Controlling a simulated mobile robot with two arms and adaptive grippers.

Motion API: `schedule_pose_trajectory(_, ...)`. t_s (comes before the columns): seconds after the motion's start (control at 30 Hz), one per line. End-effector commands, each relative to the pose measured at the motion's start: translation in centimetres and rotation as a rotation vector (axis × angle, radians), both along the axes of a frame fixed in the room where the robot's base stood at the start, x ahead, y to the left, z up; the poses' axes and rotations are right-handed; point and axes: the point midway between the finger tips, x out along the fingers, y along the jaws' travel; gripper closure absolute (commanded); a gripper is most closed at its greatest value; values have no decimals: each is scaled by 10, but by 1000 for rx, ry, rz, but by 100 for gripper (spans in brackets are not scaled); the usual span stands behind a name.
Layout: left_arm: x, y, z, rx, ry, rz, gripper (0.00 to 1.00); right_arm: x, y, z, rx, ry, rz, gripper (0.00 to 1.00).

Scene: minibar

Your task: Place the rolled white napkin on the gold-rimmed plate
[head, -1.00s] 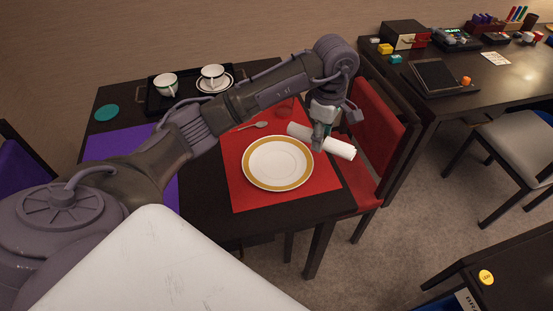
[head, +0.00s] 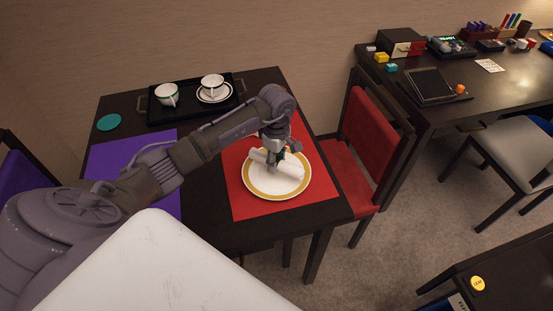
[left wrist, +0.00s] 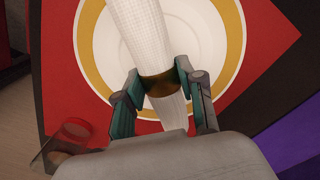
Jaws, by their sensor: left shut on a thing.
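The rolled white napkin (head: 289,169) is over the middle of the gold-rimmed plate (head: 262,193). My left gripper (head: 272,160) is shut on the napkin from above. In the left wrist view the fingers (left wrist: 158,87) close around the napkin (left wrist: 139,35) at a brown-gold band, with the plate (left wrist: 88,50) right below. The napkin lies low over the plate; I cannot tell whether it touches it. My right gripper is not in view.
The plate sits on a red mat (head: 243,207) on the dark table (head: 215,228). A black tray (head: 190,115) with two white cups stands at the back. A purple mat (head: 110,155) is at left, a red chair (head: 370,140) at right. A clear reddish glass (left wrist: 75,130) shows in the wrist view.

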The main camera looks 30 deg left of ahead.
Motion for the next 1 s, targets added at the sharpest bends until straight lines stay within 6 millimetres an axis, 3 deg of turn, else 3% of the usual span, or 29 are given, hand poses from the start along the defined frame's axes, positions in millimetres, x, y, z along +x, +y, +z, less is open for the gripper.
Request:
schedule_pose_trajectory(0.67, 0, 0, -17, 0, -2, 0, 96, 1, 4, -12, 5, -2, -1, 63)
schedule_pose_trajectory(0.7, 0, 0, -16, 0, -2, 0, 58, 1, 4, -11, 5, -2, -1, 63)
schedule_pose_trajectory(0.83, 0, 0, -16, 0, -1, 0, 36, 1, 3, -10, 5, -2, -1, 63)
schedule_pose_trajectory(1.0, 0, 0, -16, 0, -1, 0, 36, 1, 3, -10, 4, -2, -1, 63)
